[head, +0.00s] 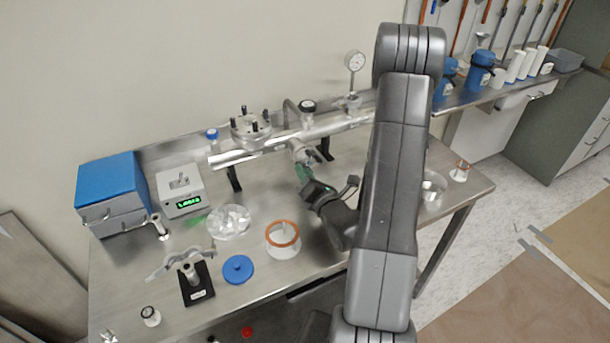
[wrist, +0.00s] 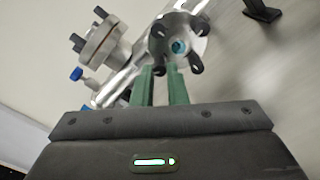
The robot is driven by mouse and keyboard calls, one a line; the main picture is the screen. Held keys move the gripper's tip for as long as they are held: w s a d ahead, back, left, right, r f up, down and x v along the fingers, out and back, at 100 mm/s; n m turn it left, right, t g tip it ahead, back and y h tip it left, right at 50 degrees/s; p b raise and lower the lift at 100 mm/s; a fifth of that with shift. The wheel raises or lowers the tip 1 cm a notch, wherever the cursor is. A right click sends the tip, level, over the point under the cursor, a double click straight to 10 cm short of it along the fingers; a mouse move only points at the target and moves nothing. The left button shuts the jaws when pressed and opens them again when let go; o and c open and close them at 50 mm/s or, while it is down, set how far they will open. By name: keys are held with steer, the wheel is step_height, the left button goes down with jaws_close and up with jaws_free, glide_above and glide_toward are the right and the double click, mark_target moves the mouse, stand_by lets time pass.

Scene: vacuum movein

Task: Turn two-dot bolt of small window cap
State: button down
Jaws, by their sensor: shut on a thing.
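The small window cap (wrist: 181,46) is a round metal flange with a bluish window in its middle. It sits on the side of the horizontal metal tube, and it is small and partly hidden in the head view (head: 311,158). Several black bolts stand around its rim, one at its right side (wrist: 196,65). Dot marks are too small to read. My gripper (wrist: 162,72), with green fingers, is shut on a bolt at the cap's lower edge; the fingers mostly hide this bolt. In the head view my gripper (head: 303,173) reaches the cap from below.
The metal tube (head: 270,143) runs along the back of the bench on black supports (head: 234,178), with a flange (head: 250,128) and a gauge (head: 355,62) on top. A glass dish (head: 229,222), an orange-rimmed container (head: 283,240) and a blue lid (head: 238,269) stand in front.

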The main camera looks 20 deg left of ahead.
steer(key=shift+m+p, duration=3.8)
steer(key=shift+m, duration=9.3)
steer(key=c, duration=1.4)
jaws_free()
steer(key=shift+c, duration=0.2)
steer(key=shift+d, duration=0.1)
